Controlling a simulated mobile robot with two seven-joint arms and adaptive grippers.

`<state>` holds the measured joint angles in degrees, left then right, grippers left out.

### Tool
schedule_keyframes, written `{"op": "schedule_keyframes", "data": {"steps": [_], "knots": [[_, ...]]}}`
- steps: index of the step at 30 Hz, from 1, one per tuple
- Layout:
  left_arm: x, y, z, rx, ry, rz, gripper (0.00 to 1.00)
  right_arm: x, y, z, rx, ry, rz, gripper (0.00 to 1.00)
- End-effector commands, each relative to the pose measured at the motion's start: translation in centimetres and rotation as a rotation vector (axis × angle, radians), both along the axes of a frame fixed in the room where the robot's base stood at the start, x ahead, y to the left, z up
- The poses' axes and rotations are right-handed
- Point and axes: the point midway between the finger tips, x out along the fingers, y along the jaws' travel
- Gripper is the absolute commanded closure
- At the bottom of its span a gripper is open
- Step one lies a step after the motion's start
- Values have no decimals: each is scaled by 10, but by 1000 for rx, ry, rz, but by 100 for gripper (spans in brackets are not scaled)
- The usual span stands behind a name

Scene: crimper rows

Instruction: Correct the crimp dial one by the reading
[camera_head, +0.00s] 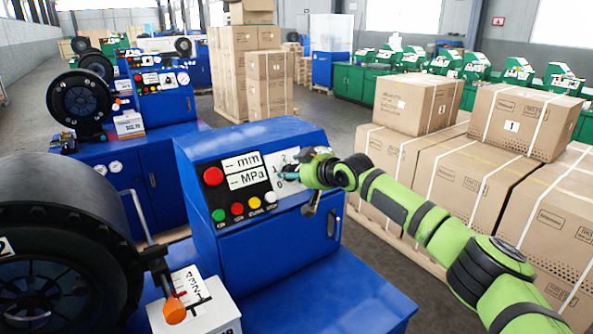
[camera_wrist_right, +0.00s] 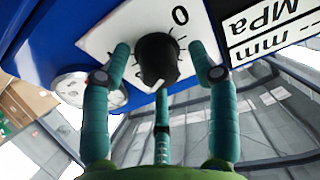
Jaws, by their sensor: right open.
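The crimp dial is a black round knob (camera_wrist_right: 157,60) on a white scale plate (camera_wrist_right: 108,38) in the right wrist view. A "0" shows above the knob, and a pale mark shows at its lower edge. My right gripper (camera_wrist_right: 160,66) has its three teal fingers spread around the knob; I cannot tell whether they touch it. In the head view my right gripper (camera_head: 288,173) is at the blue control box (camera_head: 270,240) and mostly hides the dial. The display (camera_head: 243,170) shows dashes before "mm" and "MPa". My left gripper is not in view.
A red button (camera_head: 213,176) and a row of small coloured buttons sit beside the dial. A black crimper head (camera_head: 60,245) and a white numbered scale (camera_head: 200,300) with an orange knob stand at left. Strapped cartons (camera_head: 480,180) stand close behind my right arm.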

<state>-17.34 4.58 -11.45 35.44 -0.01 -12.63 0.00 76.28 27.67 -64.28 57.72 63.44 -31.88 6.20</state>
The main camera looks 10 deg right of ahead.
Motion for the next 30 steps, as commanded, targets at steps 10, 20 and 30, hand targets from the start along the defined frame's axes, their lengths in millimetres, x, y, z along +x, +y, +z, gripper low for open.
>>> {"op": "schedule_keyframes", "data": {"steps": [10,20,30], "knots": [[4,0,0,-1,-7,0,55,0,0,1,1,-1,1,95],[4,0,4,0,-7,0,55,0,1,3,38,11,-24,95],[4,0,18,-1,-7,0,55,0,2,6,206,76,-140,95]]}}
